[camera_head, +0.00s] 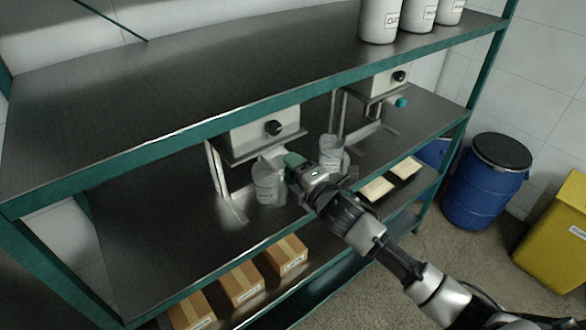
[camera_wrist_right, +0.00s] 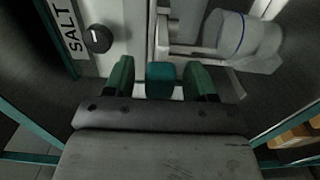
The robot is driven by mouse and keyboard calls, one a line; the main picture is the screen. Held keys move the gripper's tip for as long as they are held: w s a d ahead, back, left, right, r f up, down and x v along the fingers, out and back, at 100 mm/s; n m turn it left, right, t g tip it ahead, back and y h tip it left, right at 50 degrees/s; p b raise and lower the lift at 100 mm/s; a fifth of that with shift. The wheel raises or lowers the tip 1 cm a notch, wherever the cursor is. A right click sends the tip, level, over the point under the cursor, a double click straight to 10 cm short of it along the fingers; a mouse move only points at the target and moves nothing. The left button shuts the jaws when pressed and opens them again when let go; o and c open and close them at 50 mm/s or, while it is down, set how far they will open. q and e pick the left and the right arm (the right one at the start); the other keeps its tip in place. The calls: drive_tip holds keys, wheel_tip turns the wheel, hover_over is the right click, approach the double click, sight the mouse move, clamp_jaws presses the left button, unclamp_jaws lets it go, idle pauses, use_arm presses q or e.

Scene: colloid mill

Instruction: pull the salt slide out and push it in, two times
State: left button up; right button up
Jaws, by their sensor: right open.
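The salt dispenser (camera_head: 262,131) is a pale box with a black knob under the upper shelf; its SALT label (camera_wrist_right: 66,27) shows in the right wrist view. The teal handle of the salt slide (camera_wrist_right: 160,74) lies between the two green fingers of my right gripper (camera_wrist_right: 160,82). The fingers are open, with a gap on each side of the handle. In the head view my right gripper (camera_head: 294,163) is just below the dispenser's front and hides the handle. How far out the slide is cannot be told. My left gripper is out of view.
A clear cup (camera_head: 268,185) stands beneath the salt dispenser, close to my gripper, and another cup (camera_head: 333,155) stands to its right. A second dispenser (camera_head: 376,82) with a teal handle is farther right. Cardboard boxes (camera_head: 242,284) sit on the lower shelf. A blue drum (camera_head: 487,185) is on the floor.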

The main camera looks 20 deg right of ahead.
sight(274, 154)
clamp_jaws()
drive_tip(key=shift+b+x, duration=0.5)
drive_tip(key=shift+x, duration=1.7)
drive_tip(key=shift+s, duration=0.1)
unclamp_jaws()
